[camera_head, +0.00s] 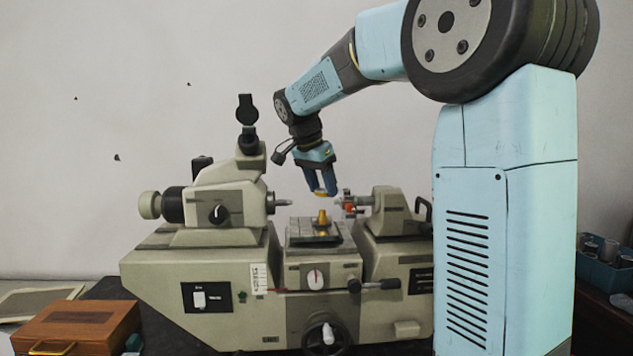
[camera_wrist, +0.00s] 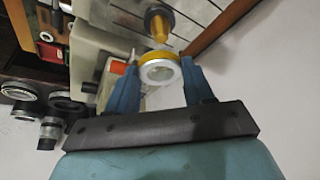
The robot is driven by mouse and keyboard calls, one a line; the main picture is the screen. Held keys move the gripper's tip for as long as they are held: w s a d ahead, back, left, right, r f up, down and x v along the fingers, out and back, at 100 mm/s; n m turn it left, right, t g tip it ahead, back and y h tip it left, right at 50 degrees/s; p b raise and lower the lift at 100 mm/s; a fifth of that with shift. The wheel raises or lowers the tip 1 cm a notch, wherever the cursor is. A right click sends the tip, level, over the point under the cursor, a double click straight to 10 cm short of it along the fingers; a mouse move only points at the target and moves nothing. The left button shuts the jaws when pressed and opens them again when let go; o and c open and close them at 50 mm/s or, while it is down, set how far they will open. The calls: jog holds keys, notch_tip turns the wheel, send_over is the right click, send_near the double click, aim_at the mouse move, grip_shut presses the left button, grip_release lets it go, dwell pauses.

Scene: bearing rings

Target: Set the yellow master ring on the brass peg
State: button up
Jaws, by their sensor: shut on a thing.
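The yellow master ring (camera_wrist: 160,71) is between the two blue fingers of my gripper (camera_wrist: 158,78) in the wrist view; its inner band is silvery and its hole faces the camera. In the head view my gripper (camera_head: 321,189) points down, with a small yellow edge of the ring (camera_head: 322,193) at its fingertips. The brass peg (camera_head: 322,218) stands upright on the machine's small table (camera_head: 299,240), below my gripper and apart from the ring. In the wrist view the peg (camera_wrist: 159,26) shows just beyond the ring.
The machine's left spindle (camera_head: 283,202) and right head (camera_head: 388,205), with a red-orange part (camera_head: 349,207), flank the peg closely. A wooden box (camera_head: 77,326) stands at the front left. A blue bin (camera_head: 605,265) is at the right. Several metal rings (camera_wrist: 20,91) show in the wrist view.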

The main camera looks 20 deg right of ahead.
aim_at(320, 213)
jog(key=shift+w+a, duration=0.1)
jog(key=shift+w, duration=0.2)
jog(key=shift+w+a+f, duration=0.1)
jog(key=shift+f, duration=3.2)
jog(key=shift+f, duration=0.35)
jog(key=o, duration=1.2)
